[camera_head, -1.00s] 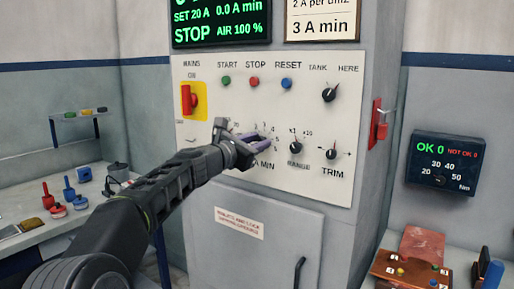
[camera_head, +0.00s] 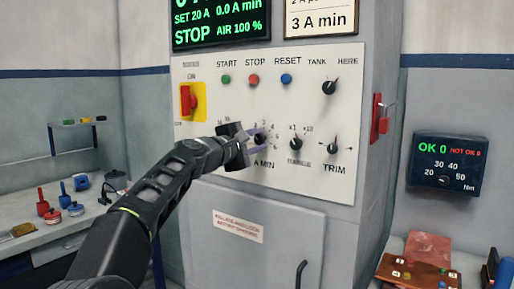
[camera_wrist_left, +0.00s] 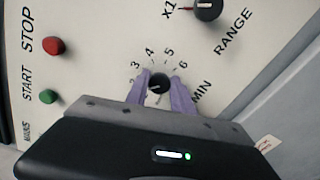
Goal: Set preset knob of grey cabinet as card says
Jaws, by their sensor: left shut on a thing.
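The grey cabinet (camera_head: 203,211) has a pale control panel with knobs and buttons. My left gripper (camera_head: 258,139) is at the A MIN knob, which its purple fingers partly hide in the head view. In the left wrist view the black A MIN knob (camera_wrist_left: 159,83) sits between the two purple fingers of the left gripper (camera_wrist_left: 160,92), which are shut on it. Numbers around it include 3, 4, 5 and 6; I cannot tell for sure where its pointer stands. The card (camera_head: 320,20) reads 3 A min. My right gripper is not in view.
The RANGE knob (camera_head: 296,144) is just right of my left gripper, with the TRIM knob (camera_head: 333,148) beyond. A red and yellow mains switch (camera_head: 190,99) is upper left. The green display (camera_head: 220,25) reads STOP. A bench (camera_head: 60,235) stands left.

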